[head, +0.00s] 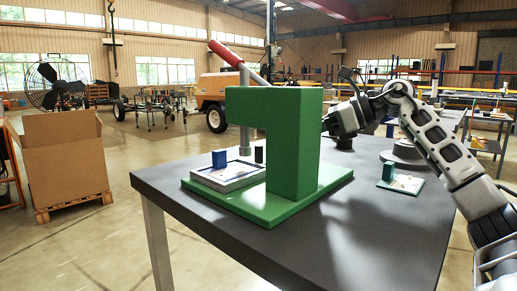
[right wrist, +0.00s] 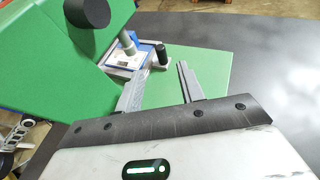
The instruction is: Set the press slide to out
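The green press (head: 291,146) stands on its green base on the dark table, with a red-handled lever (head: 226,54) raised on top. The press slide (head: 226,174), a light plate carrying a blue block (head: 219,159), lies low beside the column, near the grey ram (head: 244,139). A black upright knob (head: 259,151) stands at the slide; it also shows in the right wrist view (right wrist: 163,54). My right gripper (right wrist: 161,72) is open and empty, its fingers pointing toward the knob, apart from it. In the head view its fingertips are hidden behind the press. My left gripper is not in view.
A small green plate (head: 407,185) with a green block lies at the right of the table (head: 374,240). Round dark items (head: 404,156) stand behind it. The table's front is clear. A cardboard box (head: 62,160) stands on the floor at left.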

